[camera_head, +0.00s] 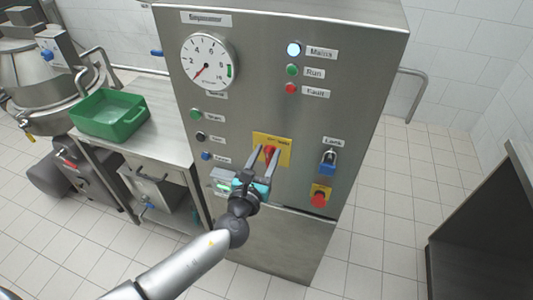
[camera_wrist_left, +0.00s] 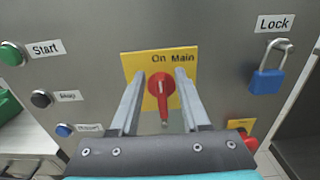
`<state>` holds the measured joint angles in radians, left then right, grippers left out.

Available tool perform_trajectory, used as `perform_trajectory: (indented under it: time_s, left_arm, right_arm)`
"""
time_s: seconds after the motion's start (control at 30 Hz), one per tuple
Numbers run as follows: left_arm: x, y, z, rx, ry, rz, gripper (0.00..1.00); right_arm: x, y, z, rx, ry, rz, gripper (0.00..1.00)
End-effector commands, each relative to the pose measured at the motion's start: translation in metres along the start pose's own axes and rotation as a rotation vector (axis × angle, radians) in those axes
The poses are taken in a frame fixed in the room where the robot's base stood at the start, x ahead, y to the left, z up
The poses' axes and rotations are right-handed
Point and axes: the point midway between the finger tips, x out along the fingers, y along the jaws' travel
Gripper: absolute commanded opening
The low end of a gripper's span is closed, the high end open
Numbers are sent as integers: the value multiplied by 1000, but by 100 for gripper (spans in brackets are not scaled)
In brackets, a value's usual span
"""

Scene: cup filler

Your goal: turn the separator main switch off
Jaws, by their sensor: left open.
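The separator main switch (camera_wrist_left: 161,86) is a red rotary handle on a yellow plate (camera_wrist_left: 131,62) labelled "On" and "Main". Its long grip points down in the left wrist view. In the head view the red switch (camera_head: 269,152) sits on the front of the steel cabinet (camera_head: 240,110). My left gripper (camera_head: 268,155) is open, with one finger on each side of the handle. In the left wrist view gaps show between the handle and both fingers. The fingertips reach in front of the yellow plate; whether they touch it I cannot tell. My right gripper is not in view.
A blue padlock (camera_wrist_left: 266,80) hangs under the "Lock" label, right of the switch. A red emergency button (camera_head: 319,199) sits below it. Several push buttons, including green Start (camera_wrist_left: 12,54), are at left. A green crate (camera_head: 108,115) stands on the left side table.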

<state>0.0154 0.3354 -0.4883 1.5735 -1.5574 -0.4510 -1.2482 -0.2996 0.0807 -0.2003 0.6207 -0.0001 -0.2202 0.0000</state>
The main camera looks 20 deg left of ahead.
Motion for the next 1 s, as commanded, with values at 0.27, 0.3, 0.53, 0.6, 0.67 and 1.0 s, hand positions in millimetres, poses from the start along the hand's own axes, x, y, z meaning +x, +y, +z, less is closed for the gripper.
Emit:
perform_trajectory:
  time_s: [0.27, 0.3, 0.53, 0.6, 0.67, 1.0]
  left_arm:
    - [4, 0, 0, -1, 0, 0, 46]
    - [4, 0, 0, -1, 0, 0, 46]
    - [4, 0, 0, 0, 0, 0, 26]
    - [4, 0, 0, 0, 0, 0, 18]
    - [4, 0, 0, 0, 0, 0, 11]
    - [4, 0, 0, 0, 0, 0, 0]
  right_arm:
    - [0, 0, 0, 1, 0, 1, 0]
    - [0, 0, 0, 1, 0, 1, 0]
    - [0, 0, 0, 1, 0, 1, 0]
    - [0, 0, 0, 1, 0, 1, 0]
    - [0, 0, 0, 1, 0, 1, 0]
    - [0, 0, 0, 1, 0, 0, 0]
